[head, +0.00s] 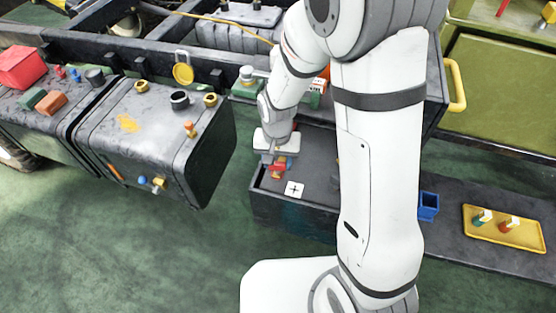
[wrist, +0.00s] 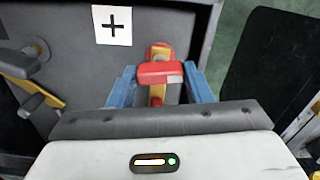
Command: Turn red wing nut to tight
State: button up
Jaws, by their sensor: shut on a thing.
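The red wing nut (wrist: 160,74) sits on a yellow post or strap in the wrist view, above the dark box top. It also shows small in the head view (head: 277,168), under my gripper. My gripper (wrist: 161,88) points down at it, with a blue finger on each side of the red bar, shut on it. In the head view my gripper (head: 276,160) is over the left end of the dark box (head: 300,220). A white card with a black plus sign (wrist: 117,22) lies beside the wing nut. The nut's lower part is partly hidden.
A dark tank (head: 150,130) with caps and fittings stands at the left. A blue cup (head: 428,206) and a yellow tray (head: 474,232) with small bottles lie on the low shelf at right. Green floor is open in front of the box.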

aim_at(277, 163)
jog(key=o, duration=1)
notch_tip(277, 163, up, 8)
jog(key=shift+f+p, duration=0.1)
jog(key=shift+p, duration=0.7)
